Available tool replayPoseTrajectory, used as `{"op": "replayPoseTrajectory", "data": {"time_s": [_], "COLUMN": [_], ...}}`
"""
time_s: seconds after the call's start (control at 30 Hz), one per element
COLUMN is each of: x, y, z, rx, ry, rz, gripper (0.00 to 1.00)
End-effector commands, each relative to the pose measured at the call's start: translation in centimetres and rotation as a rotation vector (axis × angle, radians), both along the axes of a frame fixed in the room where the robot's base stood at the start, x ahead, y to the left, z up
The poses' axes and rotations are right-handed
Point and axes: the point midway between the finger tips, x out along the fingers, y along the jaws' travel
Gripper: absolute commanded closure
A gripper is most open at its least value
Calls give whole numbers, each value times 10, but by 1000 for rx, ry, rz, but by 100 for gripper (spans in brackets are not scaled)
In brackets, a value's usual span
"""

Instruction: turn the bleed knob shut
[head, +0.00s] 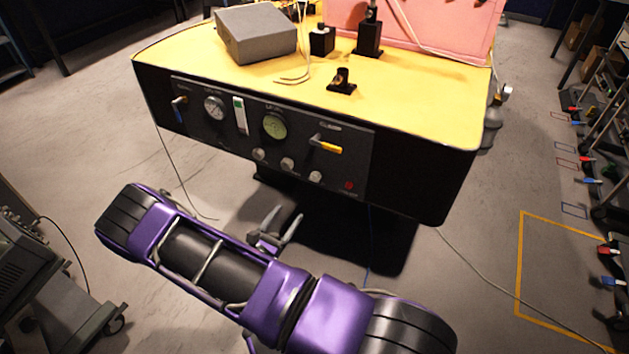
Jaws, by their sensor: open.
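A dark control panel (270,138) is set in the front face of the yellow-topped bench. Three small pale round knobs sit along its lower part: a left one (259,155), a middle one (287,164) and a right one (316,177). The labels are too small to read, so I cannot tell which is the bleed knob. My gripper (289,212) is open and empty, with its two fingers apart. In the picture it lies below the panel, clear of the knobs. My purple arm crosses the foreground.
The panel also has a blue-handled lever (179,109), a yellow-handled lever (328,145), two round gauges and a red button (349,185). A grey box (256,33) stands on the bench top. A cart stands at lower left, and thin cables trail over the floor.

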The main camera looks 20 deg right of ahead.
Motion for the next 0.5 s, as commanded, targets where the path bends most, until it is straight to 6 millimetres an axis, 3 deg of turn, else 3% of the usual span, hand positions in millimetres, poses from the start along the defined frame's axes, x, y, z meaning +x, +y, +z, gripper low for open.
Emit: {"op": "replayPoseTrajectory", "data": {"time_s": [0.5], "x": [66], "y": [-87], "z": [0], "rx": [3], "ry": [-4], "rz": [-6], "gripper": [32]}}
